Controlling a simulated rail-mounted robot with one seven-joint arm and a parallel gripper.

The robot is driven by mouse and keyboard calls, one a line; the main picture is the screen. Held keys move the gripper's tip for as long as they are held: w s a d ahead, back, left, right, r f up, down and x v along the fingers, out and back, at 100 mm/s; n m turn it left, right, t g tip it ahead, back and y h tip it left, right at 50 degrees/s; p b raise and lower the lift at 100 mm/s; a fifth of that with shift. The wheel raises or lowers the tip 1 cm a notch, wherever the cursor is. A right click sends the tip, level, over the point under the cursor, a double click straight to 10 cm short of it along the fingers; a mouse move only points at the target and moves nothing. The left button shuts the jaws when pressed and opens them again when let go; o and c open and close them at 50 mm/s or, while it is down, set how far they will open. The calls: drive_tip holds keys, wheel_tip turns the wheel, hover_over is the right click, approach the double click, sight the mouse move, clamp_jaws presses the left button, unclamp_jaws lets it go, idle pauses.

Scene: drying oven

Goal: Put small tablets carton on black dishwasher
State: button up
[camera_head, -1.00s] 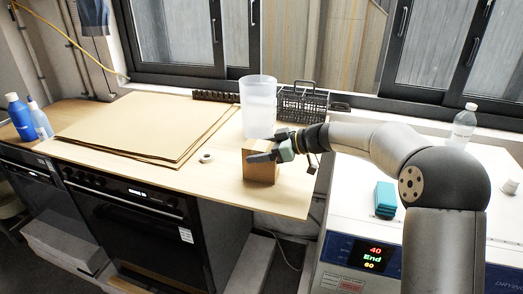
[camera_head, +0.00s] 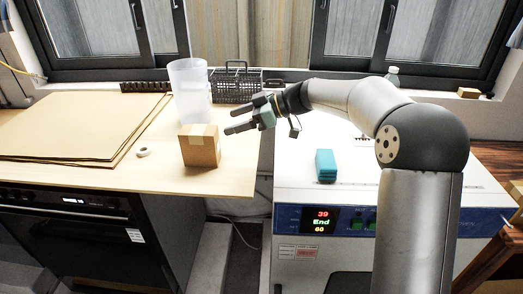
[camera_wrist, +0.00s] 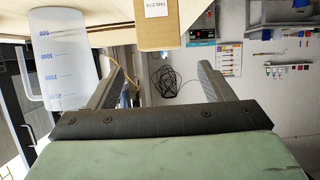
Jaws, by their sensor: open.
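The small tablets carton (camera_head: 199,148) is a brown box standing upright near the right end of the wooden counter. In the wrist view the carton (camera_wrist: 158,33) is at the top edge, with a white "TABLETS" label. The black dishwasher (camera_head: 75,250) appears to be the black-fronted appliance under the counter at lower left, with a lit display. My gripper (camera_head: 240,116) is open and empty, up and right of the carton and apart from it. Its two spread fingers show in the wrist view (camera_wrist: 160,80) with nothing between them.
A clear measuring jug (camera_head: 190,92) stands behind the carton, next to a black basket (camera_head: 237,86). A tape roll (camera_head: 143,152) and flat cardboard sheets (camera_head: 70,130) lie to the left. A teal box (camera_head: 325,165) sits on the white oven (camera_head: 350,196) at right, across a gap.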

drive_tip(key=s+d+f+m+h, duration=0.4)
drive_tip(key=s+d, duration=0.4)
drive_tip(key=s, duration=0.3)
drive_tip(key=s+d+f+m+h, duration=0.5)
drive_tip(key=s+d+m, duration=0.3)
drive_tip(key=s, duration=0.4)
drive_tip(key=s+d+f+m+h, duration=0.4)
drive_tip(key=s+d+f+m, duration=0.2)
drive_tip(key=s+d, duration=0.3)
drive_tip(key=shift+s+d+f, duration=0.25)
drive_tip(key=shift+s+f, duration=0.15)
drive_tip(key=shift+s, duration=0.75)
drive_tip(key=r+p, duration=0.3)
drive_tip(key=shift+a+r, duration=0.2)
drive_tip(key=shift+r, duration=0.1)
